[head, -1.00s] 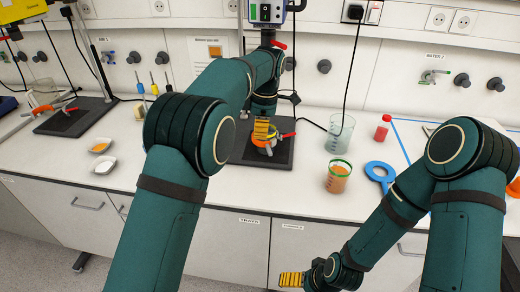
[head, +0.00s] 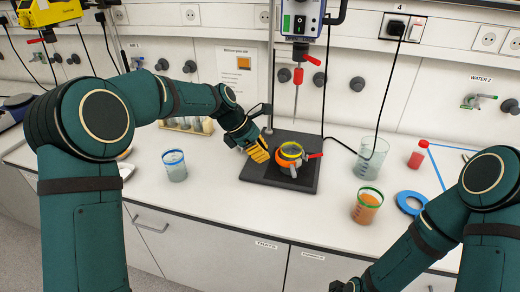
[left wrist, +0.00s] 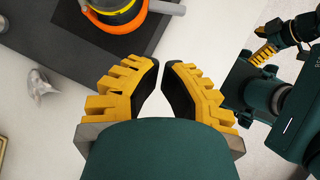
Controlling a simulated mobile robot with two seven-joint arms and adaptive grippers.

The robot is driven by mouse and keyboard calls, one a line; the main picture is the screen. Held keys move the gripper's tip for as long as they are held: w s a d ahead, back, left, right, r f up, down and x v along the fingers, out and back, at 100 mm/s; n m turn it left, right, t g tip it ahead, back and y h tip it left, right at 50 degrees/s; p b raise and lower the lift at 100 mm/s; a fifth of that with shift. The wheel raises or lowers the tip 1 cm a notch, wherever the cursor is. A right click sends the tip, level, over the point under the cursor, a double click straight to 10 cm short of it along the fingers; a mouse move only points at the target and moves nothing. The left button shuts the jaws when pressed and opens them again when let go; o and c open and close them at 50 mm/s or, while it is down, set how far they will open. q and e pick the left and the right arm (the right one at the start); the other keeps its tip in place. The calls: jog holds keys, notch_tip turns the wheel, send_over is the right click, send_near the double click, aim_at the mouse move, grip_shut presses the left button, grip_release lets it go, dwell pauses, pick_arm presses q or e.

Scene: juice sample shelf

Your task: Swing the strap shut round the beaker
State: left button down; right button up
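The beaker with a yellow rim (head: 292,149) stands on the dark base plate (head: 262,176) of the stirrer stand. An orange strap (head: 284,160) curves round its near side; I cannot tell whether it is fastened. Both also show at the top of the left wrist view, the strap (left wrist: 128,22) partly cut off. My left gripper (head: 262,153) is just left of the beaker, apart from it. Its fingertips (left wrist: 161,65) are close together with a thin gap and nothing between them. My right gripper (left wrist: 264,54) shows small in the left wrist view, its fingers unclear.
A blue-rimmed beaker (head: 174,165) stands left of the plate. The stirrer rod (head: 295,100) hangs above the beaker.

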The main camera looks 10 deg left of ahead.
aim_at(292, 169)
pick_arm(q)
jog(key=x, duration=0.2)
jog(key=d+b+x, duration=0.1)
jog(key=x, duration=0.2)
jog(key=r+x, duration=0.1)
jog(key=x, duration=0.2)
jog(key=shift+w+d+f+b, duration=0.15)
jog(key=shift+d+f+b, duration=0.1)
jog(key=shift+d+b, duration=0.05)
jog(key=shift+w+d+f, duration=0.1)
jog(key=shift+d+f, duration=0.05)
jog(key=shift+d, duration=0.2)
jog(key=shift+d+r+n+p, duration=0.25)
jog(key=shift+d+n+p, duration=0.35)
jog(key=shift+p, duration=0.5)
jog(key=shift+w+d+n+t+y+p, duration=0.15)
jog(key=shift+d+n+t+y+p, duration=0.25)
jog(key=shift+n+t+p, duration=0.25)
jog(key=shift+w+f+n, duration=0.1)
jog(key=shift+f+n, duration=0.15)
jog(key=shift+n, duration=0.2)
jog(key=shift+a, duration=0.1)
